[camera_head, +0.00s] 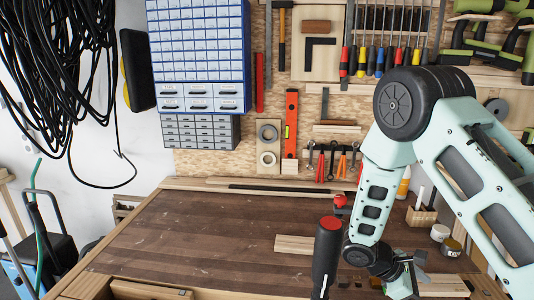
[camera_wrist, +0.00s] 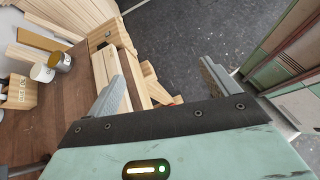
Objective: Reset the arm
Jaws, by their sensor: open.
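My arm reaches in from the right in the head view and bends down over the right part of the wooden workbench (camera_head: 170,235). My gripper (camera_wrist: 160,85) shows in the wrist view with its two fingers wide apart and nothing between them. It is over the bench's edge, with the grey floor (camera_wrist: 190,40) below. In the head view the gripper's fingertips are cut off or hidden at the bottom right.
Wooden boards (camera_head: 295,244) lie on the bench near my arm. Two small cans (camera_wrist: 60,62) and a wooden holder (camera_head: 421,217) stand at the right. A pegboard with tools, including an orange level (camera_head: 290,120), is behind. The bench's left half is clear.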

